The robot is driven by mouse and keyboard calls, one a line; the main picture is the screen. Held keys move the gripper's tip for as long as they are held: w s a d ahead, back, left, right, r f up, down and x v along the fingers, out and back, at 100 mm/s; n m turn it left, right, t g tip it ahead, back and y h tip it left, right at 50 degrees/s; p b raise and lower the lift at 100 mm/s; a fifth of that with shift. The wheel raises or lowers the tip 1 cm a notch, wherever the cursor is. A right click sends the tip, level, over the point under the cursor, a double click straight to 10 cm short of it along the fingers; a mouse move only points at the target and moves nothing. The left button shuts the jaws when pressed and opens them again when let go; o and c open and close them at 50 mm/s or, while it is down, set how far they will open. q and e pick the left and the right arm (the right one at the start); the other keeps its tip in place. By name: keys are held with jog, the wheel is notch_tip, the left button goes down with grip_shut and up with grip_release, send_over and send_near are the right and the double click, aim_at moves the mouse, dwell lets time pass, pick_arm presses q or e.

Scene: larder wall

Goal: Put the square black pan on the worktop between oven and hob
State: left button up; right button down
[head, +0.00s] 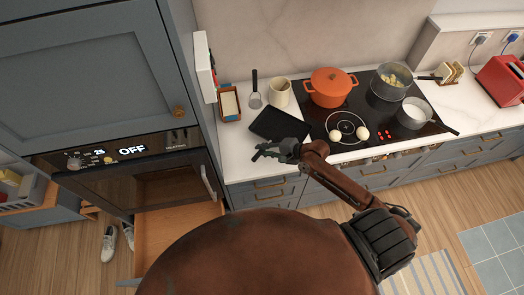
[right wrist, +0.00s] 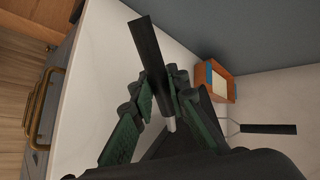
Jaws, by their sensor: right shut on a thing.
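The square black pan (head: 279,125) is over the worktop (head: 235,165) between the oven (head: 140,165) and the black hob (head: 372,112). It looks level and lies flat or very close to the surface; I cannot tell which. My right gripper (head: 272,152) is at the worktop's front edge, shut on the pan's handle. In the right wrist view the dark handle (right wrist: 148,48) sticks out between the fingers, with part of the pan's dark body below them. My left gripper is not in view.
An orange pot (head: 330,87) and two other pots occupy the hob. Two pale round items sit at its front. A drawer (head: 180,235) below the oven is open.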

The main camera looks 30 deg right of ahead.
jog(key=w+f, duration=0.1)
jog(key=f, duration=0.1)
jog(key=w+d+f, duration=0.1)
jog(key=w+f, duration=0.1)
jog(key=shift+w+d+f, duration=0.1)
jog(key=shift+w, duration=0.1)
jog(key=shift+f, duration=1.5)
jog(key=c, duration=2.2)
grip_release()
jog(key=shift+s, duration=0.15)
jog(key=shift+o, duration=0.2)
jog(key=v, duration=1.2)
jog(key=shift+b, duration=0.45)
